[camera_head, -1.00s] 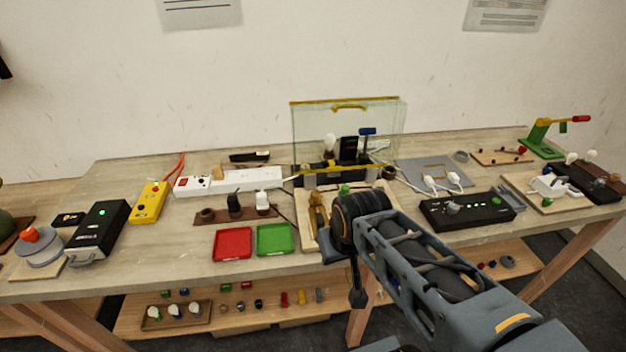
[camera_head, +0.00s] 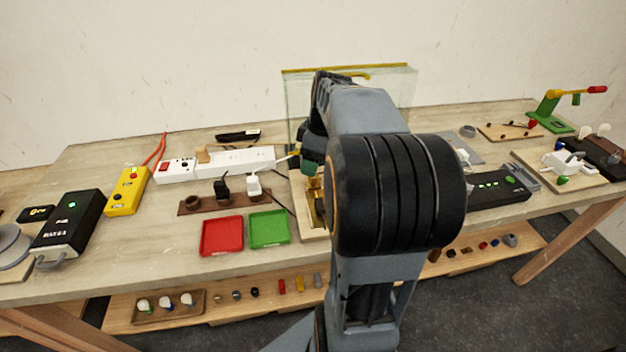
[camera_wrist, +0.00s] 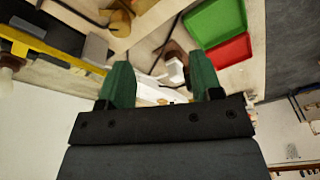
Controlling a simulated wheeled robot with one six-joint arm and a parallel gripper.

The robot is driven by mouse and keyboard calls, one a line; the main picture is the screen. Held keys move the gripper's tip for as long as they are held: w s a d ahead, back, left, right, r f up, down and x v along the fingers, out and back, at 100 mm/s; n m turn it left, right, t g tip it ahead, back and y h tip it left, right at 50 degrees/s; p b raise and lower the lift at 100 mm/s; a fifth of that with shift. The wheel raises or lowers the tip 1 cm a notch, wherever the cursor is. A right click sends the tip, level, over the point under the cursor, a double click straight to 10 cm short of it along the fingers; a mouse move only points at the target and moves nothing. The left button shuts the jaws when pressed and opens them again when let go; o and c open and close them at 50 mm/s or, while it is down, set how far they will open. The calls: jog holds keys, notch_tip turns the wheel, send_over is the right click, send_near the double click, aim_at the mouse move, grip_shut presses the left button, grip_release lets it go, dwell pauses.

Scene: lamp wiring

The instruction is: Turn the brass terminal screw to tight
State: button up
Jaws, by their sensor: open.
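A brass-coloured fitting (camera_head: 315,194) stands on the pale wooden board (camera_head: 311,232) at mid-table, partly hidden behind my arm. In the wrist view a brass-coloured piece (camera_wrist: 120,22) shows at the top, left of centre, beyond my fingers. I cannot make out the terminal screw's head or its setting. My gripper (camera_wrist: 160,80) is open, its two green fingers apart with nothing held between them. In the head view a green finger (camera_head: 308,162) shows just above the brass fitting. I cannot tell whether they touch.
A glass panel with a yellow top edge (camera_head: 330,69) stands behind my arm. A red tray (camera_head: 221,237) and a green tray (camera_head: 269,230) lie left of the board. A white power strip (camera_head: 235,162) lies behind them. Bare tabletop (camera_head: 150,245) shows at the left front.

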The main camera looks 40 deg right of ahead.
jog(key=s+d+f+n+y+b, duration=0.1)
jog(key=d+f+n, duration=0.15)
jog(key=d, duration=0.55)
jog(key=s+d+f+n+y+b, duration=0.1)
jog(key=d+f+n, duration=0.15)
jog(key=d, duration=0.55)
send_over(316, 178)
jog(key=d, duration=0.2)
jog(key=f, duration=0.2)
jog(key=w+a+f, duration=0.1)
jog(key=shift+t+p, duration=0.3)
jog(key=shift+p, duration=0.05)
jog(key=shift+x, duration=0.8)
jog(key=c, duration=0.9)
